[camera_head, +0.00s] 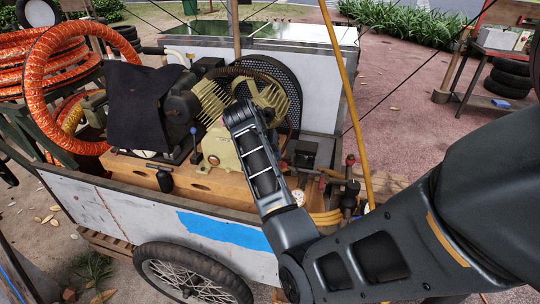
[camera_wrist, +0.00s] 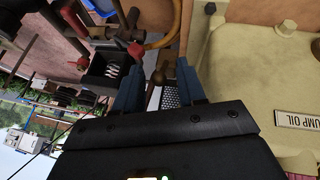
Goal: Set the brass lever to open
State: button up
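The cart (camera_head: 120,215) carries a compressor with a spoked flywheel (camera_head: 262,92). Pipework with red handles (camera_head: 350,160) stands at its right end. In the wrist view a red handle (camera_wrist: 136,50) is close to the left finger, and a cream housing (camera_wrist: 255,80) fills the right.

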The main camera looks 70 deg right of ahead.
jog(key=v, duration=0.7)
jog(key=shift+b, duration=0.4)
jog(key=s+a+f+n+t+h, duration=0.3)
jog(key=a+f+n+t, duration=0.2)
jog(key=a+f+n, duration=0.3)
jog(key=s+a+f+n+t+y, duration=0.1)
jog(key=s+a+f+n+t, duration=0.15)
jog(key=a, duration=0.35)
jog(key=s+a+f+n+t+y, duration=0.1)
jog(key=s+a+n+t+y, duration=0.15)
jog(key=a, duration=0.35)
jog(key=s+a+r+n+t+y, duration=0.2)
jog(key=s+a+r+t+y, duration=0.3)
jog(key=s+a+r, duration=0.9)
jog(key=s+a+t, duration=0.1)
jog(key=a, duration=0.3)
jog(key=shift+s+r+t, duration=0.35)
jog(key=shift+r+t, duration=0.05)
